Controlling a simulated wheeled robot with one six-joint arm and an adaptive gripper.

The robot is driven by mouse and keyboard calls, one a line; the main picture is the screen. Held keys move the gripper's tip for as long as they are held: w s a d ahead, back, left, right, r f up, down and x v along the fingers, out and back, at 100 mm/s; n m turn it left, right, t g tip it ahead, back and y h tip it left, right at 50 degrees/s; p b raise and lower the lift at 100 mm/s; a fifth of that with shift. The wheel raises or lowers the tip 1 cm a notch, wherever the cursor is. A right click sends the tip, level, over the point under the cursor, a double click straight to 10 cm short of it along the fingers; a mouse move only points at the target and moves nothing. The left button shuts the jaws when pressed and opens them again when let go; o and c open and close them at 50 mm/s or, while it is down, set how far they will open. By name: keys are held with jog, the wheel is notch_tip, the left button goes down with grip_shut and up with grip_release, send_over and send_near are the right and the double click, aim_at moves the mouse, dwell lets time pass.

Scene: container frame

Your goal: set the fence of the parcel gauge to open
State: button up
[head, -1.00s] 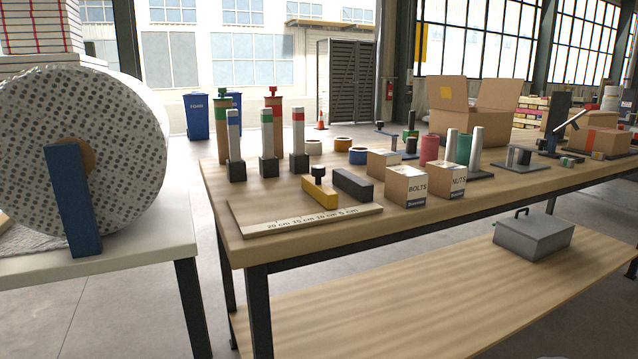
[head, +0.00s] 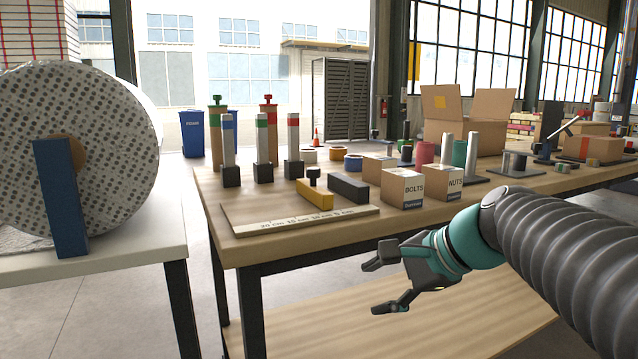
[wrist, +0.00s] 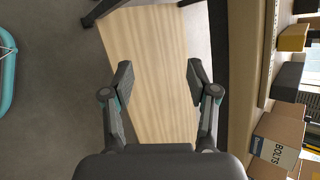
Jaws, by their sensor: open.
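The parcel gauge is a pale ruled board (head: 295,218) at the bench's front left corner, marked 20 cm, 15 cm, 10 cm and 5 cm from left to right. A yellow block with a black knob (head: 314,194) sits behind its scale, near the 10 cm mark. A dark bar (head: 348,188) lies just right of the yellow block. My gripper (head: 380,284) is open and empty, in front of the bench edge and below its top, right of the gauge. In the wrist view my gripper (wrist: 160,80) points down at the lower shelf, with the yellow block (wrist: 293,37) at upper right.
A large roll (head: 75,110) on a white table is at left. The lower shelf (head: 300,318) looks clear.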

jog(key=w+r+m+y, duration=0.1)
jog(key=w+r+m, duration=0.1)
jog(key=w, duration=0.1)
jog(key=w+a+r+m+y+b, duration=0.1)
jog(key=w+r+m+y, duration=0.1)
jog(key=w, duration=0.2)
jog(key=w+a+r+m+t+y+b, duration=0.1)
jog(key=w+r+m, duration=0.1)
jog(key=w, duration=0.2)
jog(key=shift+r, duration=0.2)
jog(key=m+t+y+b, duration=0.1)
jog(key=m+y+b, duration=0.1)
jog(key=m+y, duration=0.25)
send_near(319, 171)
jog(key=x, duration=1.1)
jog(key=shift+w+a, duration=0.25)
grip_shut()
